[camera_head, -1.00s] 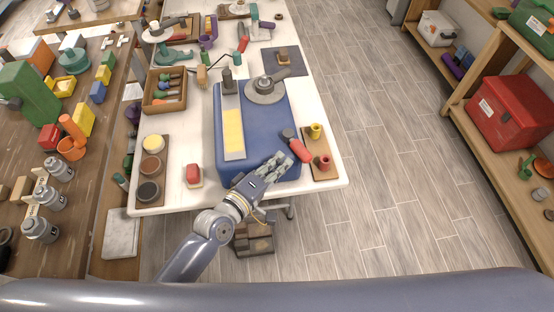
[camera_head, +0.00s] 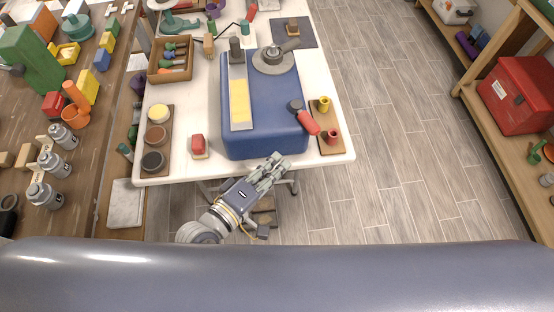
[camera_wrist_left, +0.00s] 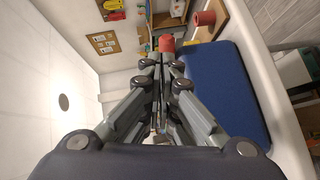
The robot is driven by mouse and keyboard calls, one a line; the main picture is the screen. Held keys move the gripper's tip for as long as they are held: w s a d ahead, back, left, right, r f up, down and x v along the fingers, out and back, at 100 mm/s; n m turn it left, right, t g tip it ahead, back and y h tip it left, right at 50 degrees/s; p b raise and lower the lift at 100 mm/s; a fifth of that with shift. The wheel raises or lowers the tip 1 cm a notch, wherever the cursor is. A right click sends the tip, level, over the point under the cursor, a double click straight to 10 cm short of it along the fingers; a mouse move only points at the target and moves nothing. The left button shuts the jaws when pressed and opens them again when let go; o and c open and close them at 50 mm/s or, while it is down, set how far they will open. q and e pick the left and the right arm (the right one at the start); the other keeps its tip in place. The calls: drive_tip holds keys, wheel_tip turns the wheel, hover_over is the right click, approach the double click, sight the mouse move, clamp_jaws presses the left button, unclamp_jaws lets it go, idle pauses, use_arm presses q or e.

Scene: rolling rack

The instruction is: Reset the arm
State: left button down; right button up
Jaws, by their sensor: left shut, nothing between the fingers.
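My left gripper (camera_head: 272,170) is at the front edge of the white table, just in front of the blue case. Its fingers are together and hold nothing. In the left wrist view my left gripper (camera_wrist_left: 160,65) also shows with its fingers closed, and the blue case lies to its right. My left arm comes up from the bottom of the head view. My right gripper is not in view.
The blue case (camera_head: 262,105) stands on the white table (camera_head: 185,105). A red-handled tool (camera_head: 305,118) is at its right edge. A wooden shelf with a red box (camera_head: 520,95) stands right. The floor (camera_head: 400,150) between is clear.

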use_arm(q)
drive_tip(key=shift+a, duration=0.1)
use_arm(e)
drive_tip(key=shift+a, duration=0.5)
use_arm(q)
drive_tip(key=s+a+f+m+g+y+b, duration=0.15)
drive_tip(key=a+f, duration=0.25)
drive_tip(key=f, duration=0.8)
drive_tip(key=s+a+f+m+g+y, duration=0.2)
drive_tip(key=s+a+f+y, duration=0.15)
drive_tip(key=f, duration=0.75)
drive_tip(key=s+a+f+m+g+y+b, duration=0.15)
drive_tip(key=a+f, duration=0.35)
drive_tip(key=f, duration=0.7)
drive_tip(key=s+a+f+m+g+y, duration=0.1)
drive_tip(key=s+a+f+m+g, duration=0.2)
drive_tip(key=s+f, duration=0.6)
drive_tip(key=s+a+f+m+g+y, duration=0.2)
drive_tip(key=s+a+f, duration=0.5)
drive_tip(key=s, duration=0.8)
wheel_tip(320, 180, down, 2)
drive_tip(key=shift+a+f+m+g+b, duration=0.15)
drive_tip(key=shift+m+g+b, duration=0.25)
drive_tip(key=shift+g, duration=0.3)
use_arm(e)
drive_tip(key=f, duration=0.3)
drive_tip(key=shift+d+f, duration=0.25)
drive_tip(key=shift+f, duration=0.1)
